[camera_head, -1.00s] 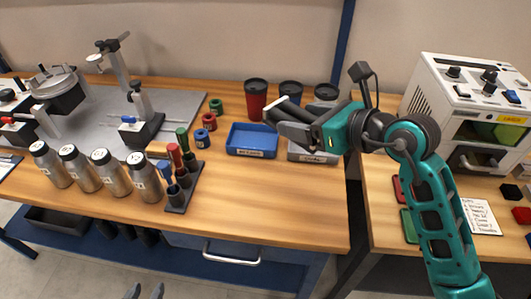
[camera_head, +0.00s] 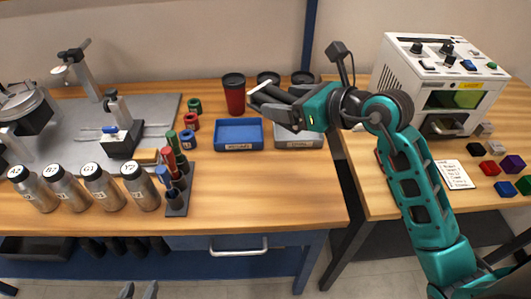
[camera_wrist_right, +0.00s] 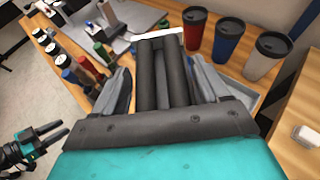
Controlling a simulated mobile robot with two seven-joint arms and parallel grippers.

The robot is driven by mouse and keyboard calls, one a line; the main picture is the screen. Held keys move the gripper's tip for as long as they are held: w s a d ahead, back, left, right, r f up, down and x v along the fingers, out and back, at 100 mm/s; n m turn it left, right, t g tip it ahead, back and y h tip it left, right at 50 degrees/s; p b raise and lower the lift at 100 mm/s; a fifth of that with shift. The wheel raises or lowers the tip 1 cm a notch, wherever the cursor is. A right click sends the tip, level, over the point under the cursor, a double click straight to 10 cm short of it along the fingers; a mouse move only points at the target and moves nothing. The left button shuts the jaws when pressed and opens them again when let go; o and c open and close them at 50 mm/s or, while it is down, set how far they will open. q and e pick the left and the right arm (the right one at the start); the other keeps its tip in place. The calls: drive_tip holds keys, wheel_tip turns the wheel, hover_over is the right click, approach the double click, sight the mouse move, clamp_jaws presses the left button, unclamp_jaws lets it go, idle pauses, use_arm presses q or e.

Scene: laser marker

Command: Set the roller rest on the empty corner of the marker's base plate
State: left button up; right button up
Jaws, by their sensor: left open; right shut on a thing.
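My right gripper (camera_head: 275,98) is shut on a roller rest (camera_wrist_right: 165,75), with dark cylinders between the fingers and a white end, held above the blue tray's area. In the wrist view the right gripper (camera_wrist_right: 160,85) has one grey finger on each side of it. The marker's grey base plate (camera_head: 160,108) lies at the left of the table in the head view. It carries a post, a block with a blue knob and a round fixture; its right far part is bare. My left gripper (camera_head: 138,290) is open and empty at the bottom edge, and shows in the wrist view (camera_wrist_right: 45,140).
Between the plate and the right gripper stand colored rings (camera_head: 191,122), a blue tray (camera_head: 240,148) and a red cup (camera_head: 233,97). Several labeled bottles (camera_head: 103,186) and a pen rack (camera_head: 177,205) line the front. A white machine (camera_head: 410,70) stands on the right table.

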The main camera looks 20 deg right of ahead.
drive_tip(key=b, duration=0.3)
hover_over(283, 174)
wheel_tip(283, 174, down, 14)
drive_tip(key=shift+f, duration=0.2)
drive_tip(key=shift+f+b, duration=0.55)
drive_tip(key=shift+f, duration=1.65)
drive_tip(key=shift+f, duration=0.2)
drive_tip(key=o, duration=1.5)
